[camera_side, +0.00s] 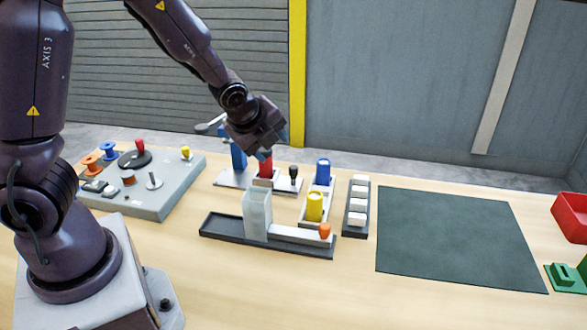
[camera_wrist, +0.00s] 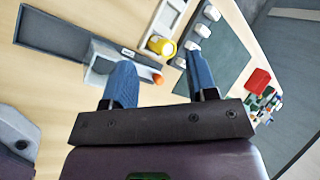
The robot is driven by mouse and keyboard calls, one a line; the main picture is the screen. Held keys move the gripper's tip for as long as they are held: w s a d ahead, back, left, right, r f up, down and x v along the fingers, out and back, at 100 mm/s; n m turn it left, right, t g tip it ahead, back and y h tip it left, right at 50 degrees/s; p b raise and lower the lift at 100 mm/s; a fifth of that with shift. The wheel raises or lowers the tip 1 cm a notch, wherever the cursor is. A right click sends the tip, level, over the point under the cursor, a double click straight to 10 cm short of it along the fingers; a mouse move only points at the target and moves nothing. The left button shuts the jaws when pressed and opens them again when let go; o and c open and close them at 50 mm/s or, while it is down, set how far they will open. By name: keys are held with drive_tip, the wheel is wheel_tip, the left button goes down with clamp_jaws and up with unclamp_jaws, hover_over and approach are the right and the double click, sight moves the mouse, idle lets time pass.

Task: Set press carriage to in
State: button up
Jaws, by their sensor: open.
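The press looks to be the dark base (camera_side: 218,225) with a frosted block (camera_side: 257,213) standing on it. A pale flat carriage bar (camera_side: 290,235) lies along the base right of the block, with an orange knob (camera_side: 325,230) at its right end. My gripper (camera_side: 254,158) is above and behind the base in the side view, apart from the knob. In the wrist view my gripper (camera_wrist: 158,68) has its two blue fingers spread and empty. The orange knob (camera_wrist: 158,79) shows between them, beyond the tips. The left finger partly hides the bar.
A yellow cylinder (camera_side: 314,207) and a blue one (camera_side: 322,172) stand behind the knob. A strip of white keys (camera_side: 358,205) is to their right. A red part (camera_side: 266,168) and a black knob (camera_side: 294,172) are at the back. A dark mat (camera_side: 450,235) is clear.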

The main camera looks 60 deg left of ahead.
sight(293, 168)
drive_tip(key=w+a+f+m, duration=0.3)
drive_tip(key=w+f+m, duration=0.1)
drive_tip(key=f, duration=0.1)
drive_tip(key=w+a+f+m+t+y, duration=0.1)
drive_tip(key=w+a+f+m, duration=0.2)
drive_tip(key=f+m, duration=0.1)
drive_tip(key=w+a+f+m+y, duration=0.1)
drive_tip(key=w+a+f+m, duration=0.2)
drive_tip(key=f, duration=0.3)
drive_tip(key=shift+w+a+f+m, duration=0.1)
drive_tip(key=shift+w+f+m, duration=0.15)
drive_tip(key=shift+w, duration=0.2)
drive_tip(key=shift+w+a+f+m, duration=0.1)
drive_tip(key=shift+w+f+m, duration=0.05)
drive_tip(key=shift+w+m, duration=0.25)
drive_tip(key=shift+d, duration=0.1)
clamp_jaws()
drive_tip(key=s+a, duration=0.7)
drive_tip(key=shift+s+a, duration=0.3)
